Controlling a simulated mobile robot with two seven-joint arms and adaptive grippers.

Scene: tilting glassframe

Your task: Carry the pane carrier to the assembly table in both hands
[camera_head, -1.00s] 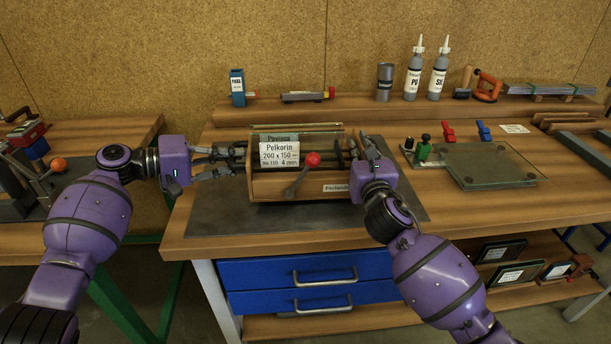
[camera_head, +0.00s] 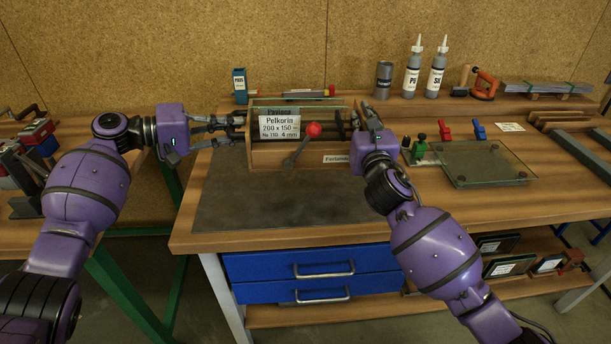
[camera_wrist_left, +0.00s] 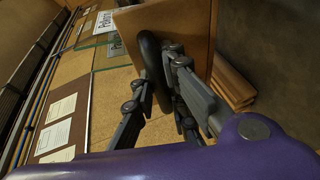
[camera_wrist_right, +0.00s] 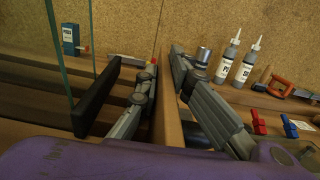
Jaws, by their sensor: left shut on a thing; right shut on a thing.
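A rear ledge behind the carrier holds a blue box (camera_head: 239,85), a grey can (camera_head: 384,80) and two bottles (camera_head: 412,72). Red, blue and green clamps and a glass plate (camera_head: 485,162) lie right of my right gripper. A side bench with tools stands at left.

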